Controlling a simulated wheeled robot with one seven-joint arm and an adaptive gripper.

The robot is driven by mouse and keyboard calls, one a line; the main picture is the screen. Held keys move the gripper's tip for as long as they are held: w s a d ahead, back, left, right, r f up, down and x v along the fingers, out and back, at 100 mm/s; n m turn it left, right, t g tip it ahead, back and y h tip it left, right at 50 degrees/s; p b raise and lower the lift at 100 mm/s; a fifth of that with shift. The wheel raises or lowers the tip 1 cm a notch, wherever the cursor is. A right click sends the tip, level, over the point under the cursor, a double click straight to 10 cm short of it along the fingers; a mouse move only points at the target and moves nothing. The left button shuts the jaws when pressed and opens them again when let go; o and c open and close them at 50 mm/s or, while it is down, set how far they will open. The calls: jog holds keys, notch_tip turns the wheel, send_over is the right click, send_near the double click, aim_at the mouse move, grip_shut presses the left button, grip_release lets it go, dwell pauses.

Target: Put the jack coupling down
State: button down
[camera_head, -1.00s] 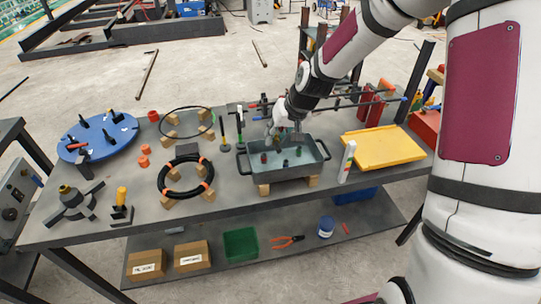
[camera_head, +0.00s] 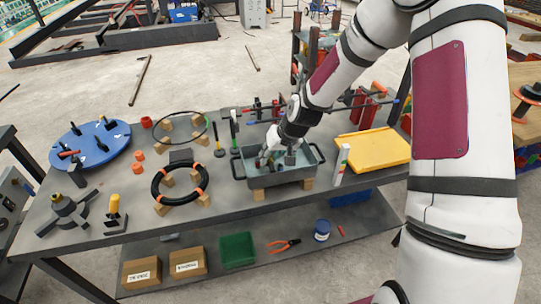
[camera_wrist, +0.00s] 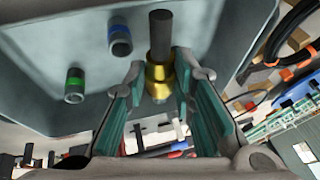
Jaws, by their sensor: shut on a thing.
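My gripper (camera_head: 276,154) reaches down into the grey-blue tray (camera_head: 308,174) on the workbench. In the wrist view my gripper (camera_wrist: 158,78) is shut on the jack coupling (camera_wrist: 160,50), a dark cylinder with brass-coloured collars. The coupling sits between the two green-lined fingers, with its dark end pointing toward the tray. I cannot tell whether it touches the tray floor. In the wrist view a blue-banded coupling (camera_wrist: 119,40) and a green-banded coupling (camera_wrist: 74,85) are in the tray, apart from the fingers. In the head view the gripper partly hides the tray's contents.
A yellow tray (camera_head: 374,149) and a white upright piece (camera_head: 341,165) stand right of the grey tray. A black coil (camera_head: 180,182) on wooden blocks and a blue disc (camera_head: 90,144) are to the left. Rods on red stands (camera_head: 366,109) are behind.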

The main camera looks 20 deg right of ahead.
jog(key=shift+f, duration=0.35)
jog(key=c, duration=1.3)
grip_release()
jog(key=shift+c, duration=0.2)
jog(key=shift+r, duration=0.25)
jog(key=p+v, duration=0.1)
jog(key=v, duration=1.1)
jog(key=shift+r, duration=0.4)
